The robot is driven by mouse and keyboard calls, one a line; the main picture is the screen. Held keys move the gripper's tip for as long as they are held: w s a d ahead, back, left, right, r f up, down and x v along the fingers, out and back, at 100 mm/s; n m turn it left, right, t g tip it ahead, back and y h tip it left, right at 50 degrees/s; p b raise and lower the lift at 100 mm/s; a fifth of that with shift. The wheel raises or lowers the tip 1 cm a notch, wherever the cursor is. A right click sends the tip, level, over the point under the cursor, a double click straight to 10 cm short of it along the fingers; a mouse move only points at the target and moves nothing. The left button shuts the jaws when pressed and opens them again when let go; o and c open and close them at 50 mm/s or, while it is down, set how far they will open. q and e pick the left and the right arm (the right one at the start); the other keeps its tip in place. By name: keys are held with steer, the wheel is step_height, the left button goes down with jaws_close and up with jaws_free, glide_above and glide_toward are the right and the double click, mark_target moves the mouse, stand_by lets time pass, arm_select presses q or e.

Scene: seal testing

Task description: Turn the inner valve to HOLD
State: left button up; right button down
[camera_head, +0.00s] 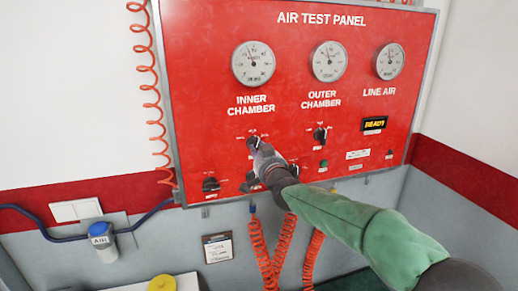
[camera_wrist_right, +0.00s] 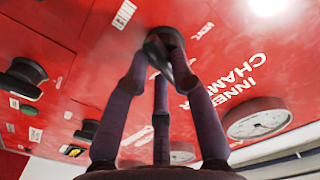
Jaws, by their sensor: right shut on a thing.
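The inner valve is a dark knob (camera_wrist_right: 182,70) below the INNER CHAMBER gauge (camera_head: 253,63) on the red air test panel (camera_head: 290,80). My right gripper (camera_head: 256,145) reaches up to it from the lower right in the head view. In the wrist view its fingers (camera_wrist_right: 163,45) are closed around the knob, which sticks out between the fingertips. The gripper covers most of the knob. The labels around it are too small or partly hidden, so I cannot tell which setting it points at. My left gripper is not in view.
The outer chamber knob (camera_head: 320,133) sits to the right, and another dark knob (camera_head: 211,184) lies lower left. A lit READY display (camera_head: 375,123) is at right. Orange coiled hoses (camera_head: 261,250) hang below the panel. A blue-topped AIR unit (camera_head: 101,238) is on the wall.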

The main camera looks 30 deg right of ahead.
steer(key=shift+f+n+p, duration=0.1)
steer(key=shift+n+p, duration=0.4)
steer(key=shift+n, duration=1.2)
steer(key=c, duration=1.2)
jaws_free()
steer(key=shift+o, duration=0.8)
steer(key=shift+s, duration=0.1)
steer(key=v, duration=1.1)
steer(key=shift+s+a, duration=0.2)
steer(key=shift+s, duration=0.2)
